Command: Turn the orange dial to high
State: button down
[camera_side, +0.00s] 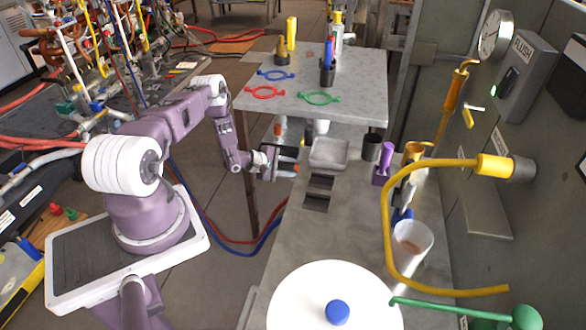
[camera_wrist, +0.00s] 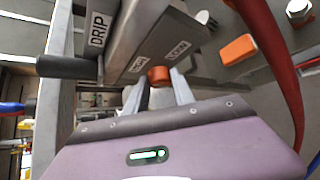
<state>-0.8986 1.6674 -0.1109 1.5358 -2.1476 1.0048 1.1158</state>
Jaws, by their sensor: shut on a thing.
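The orange dial (camera_wrist: 159,74) shows in the wrist view, at the lower edge of a grey panel (camera_wrist: 148,28). Two small labels sit on the panel just above the dial; the right one seems to read LOW, and the left one is too small to read surely. My gripper (camera_wrist: 160,88) has one finger on each side of the dial and is shut on it. The fingers hide part of the dial, and I cannot tell its setting. In the side view my gripper (camera_side: 283,163) is low beside the grey bench, and the dial cannot be made out surely there.
In the wrist view a black handle (camera_wrist: 66,67) lies left near a DRIP label. An orange block (camera_wrist: 238,49) and a thick red hose (camera_wrist: 278,65) are at the right. In the side view a grey tray (camera_side: 329,154) and a purple object (camera_side: 382,164) stand right of my gripper.

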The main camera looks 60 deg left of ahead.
dwell(0.5)
jog(key=c, duration=1.1)
grip_release()
jog(key=shift+o, duration=0.2)
